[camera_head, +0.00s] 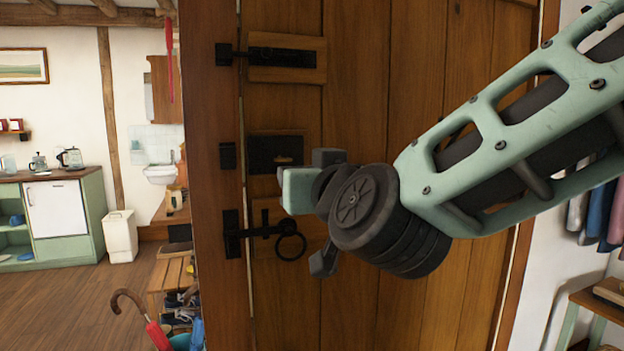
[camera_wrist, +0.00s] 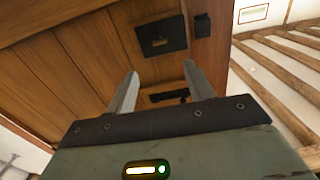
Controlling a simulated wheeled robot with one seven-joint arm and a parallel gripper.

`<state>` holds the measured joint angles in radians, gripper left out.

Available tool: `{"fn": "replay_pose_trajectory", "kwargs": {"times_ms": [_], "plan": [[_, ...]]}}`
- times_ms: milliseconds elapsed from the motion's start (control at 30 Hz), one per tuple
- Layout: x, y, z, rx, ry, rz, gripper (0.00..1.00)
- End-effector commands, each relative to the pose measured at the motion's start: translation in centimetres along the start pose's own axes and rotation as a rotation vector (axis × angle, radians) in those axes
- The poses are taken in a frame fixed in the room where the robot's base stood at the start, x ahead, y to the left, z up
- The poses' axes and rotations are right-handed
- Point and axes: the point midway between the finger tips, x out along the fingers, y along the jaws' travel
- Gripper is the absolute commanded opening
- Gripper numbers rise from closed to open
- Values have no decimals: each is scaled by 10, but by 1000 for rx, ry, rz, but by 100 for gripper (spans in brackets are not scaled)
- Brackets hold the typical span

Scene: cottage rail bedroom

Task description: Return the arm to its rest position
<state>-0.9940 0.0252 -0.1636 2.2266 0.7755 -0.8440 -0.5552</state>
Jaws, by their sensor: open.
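My arm reaches in from the upper right of the head view, with green links and a dark round wrist joint. My gripper (camera_head: 310,215) is in front of a wooden plank door (camera_head: 420,120), close to its black ring handle (camera_head: 290,245). In the wrist view my gripper (camera_wrist: 162,90) has its two grey fingers apart, with nothing between them but the door and a dark fitting behind. The door also fills the left of the wrist view (camera_wrist: 85,65). Whether the fingers touch the door cannot be told.
The door carries a black bolt (camera_head: 270,56) and a dark lock plate (camera_head: 275,152). Left of it are a red umbrella (camera_head: 157,333), a bench (camera_head: 172,273), a white bin (camera_head: 120,236) and a green counter (camera_head: 60,215). The wooden floor (camera_head: 70,305) at the left is clear.

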Motion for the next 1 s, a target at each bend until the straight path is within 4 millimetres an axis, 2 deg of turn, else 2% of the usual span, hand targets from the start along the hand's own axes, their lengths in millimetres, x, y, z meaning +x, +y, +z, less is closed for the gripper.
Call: {"fn": "replay_pose_trajectory", "kwargs": {"times_ms": [200,533,667,767,833,967,1000], "plan": [[-16,0,0,-1,0,0,53],[-17,0,0,-1,0,-1,53],[-20,-7,10,0,-60,-55,53],[-30,-21,32,-2,-189,-158,53],[-45,-30,56,-11,-325,-244,53],[-91,-37,106,-43,-621,-371,53],[-109,-35,121,-60,-719,-397,53]]}}
